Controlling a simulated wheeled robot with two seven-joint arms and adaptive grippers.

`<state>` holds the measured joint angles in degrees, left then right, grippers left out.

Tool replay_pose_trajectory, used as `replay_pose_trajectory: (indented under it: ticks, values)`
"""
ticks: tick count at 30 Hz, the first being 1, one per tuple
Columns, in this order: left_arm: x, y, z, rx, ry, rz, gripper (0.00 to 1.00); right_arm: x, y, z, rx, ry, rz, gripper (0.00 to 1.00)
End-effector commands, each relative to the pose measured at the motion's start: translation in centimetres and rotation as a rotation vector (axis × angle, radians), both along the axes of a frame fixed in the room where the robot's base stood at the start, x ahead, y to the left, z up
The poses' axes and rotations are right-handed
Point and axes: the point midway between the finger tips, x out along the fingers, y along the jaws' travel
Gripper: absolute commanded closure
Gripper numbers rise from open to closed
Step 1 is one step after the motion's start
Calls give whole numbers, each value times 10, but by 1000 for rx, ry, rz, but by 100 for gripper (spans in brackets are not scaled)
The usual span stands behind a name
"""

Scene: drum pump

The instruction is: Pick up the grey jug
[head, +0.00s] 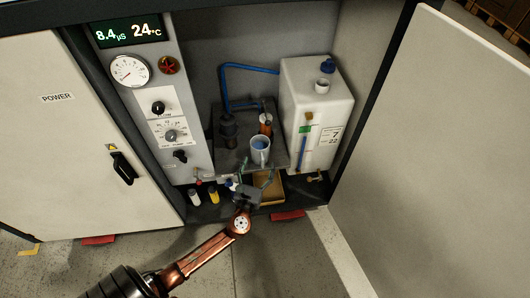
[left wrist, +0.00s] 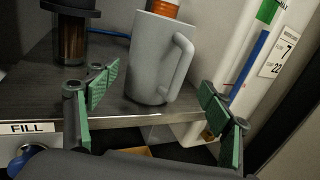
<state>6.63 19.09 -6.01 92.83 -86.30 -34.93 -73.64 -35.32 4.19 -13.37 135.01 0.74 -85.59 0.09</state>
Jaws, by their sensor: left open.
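The grey jug (head: 260,150) stands upright on a dark shelf (head: 232,160) inside the open cabinet, with blue showing inside it in the head view. In the left wrist view the jug (left wrist: 155,58) is just beyond my fingers, its handle on the right side. My left gripper (head: 254,180) is at the shelf's front edge, below and in front of the jug. In the left wrist view my left gripper (left wrist: 158,112) is open, its green-padded fingers spread to either side with nothing between them. My right gripper is not in view.
A white tank (head: 318,110) with a blue cap stands right of the shelf. A dark pump (head: 228,128) with blue pipe is left of the jug, and an orange-brown part (head: 265,122) is behind it. Small bottles (head: 203,195) stand on the cabinet floor. The open door (head: 440,150) bounds the right.

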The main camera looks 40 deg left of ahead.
Motion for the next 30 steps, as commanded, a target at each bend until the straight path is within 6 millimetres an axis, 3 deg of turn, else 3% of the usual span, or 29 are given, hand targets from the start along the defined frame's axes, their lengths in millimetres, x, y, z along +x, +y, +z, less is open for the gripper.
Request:
replay_pose_trajectory:
  ticks: [7,15,23,30]
  values:
    - [17,16,-1,-1,2,9,26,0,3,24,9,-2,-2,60]
    - [46,29,1,-1,4,7,26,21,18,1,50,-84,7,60]
    - [49,28,3,-1,3,5,26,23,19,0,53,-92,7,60]
    - [49,28,3,-2,2,5,43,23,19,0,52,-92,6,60]
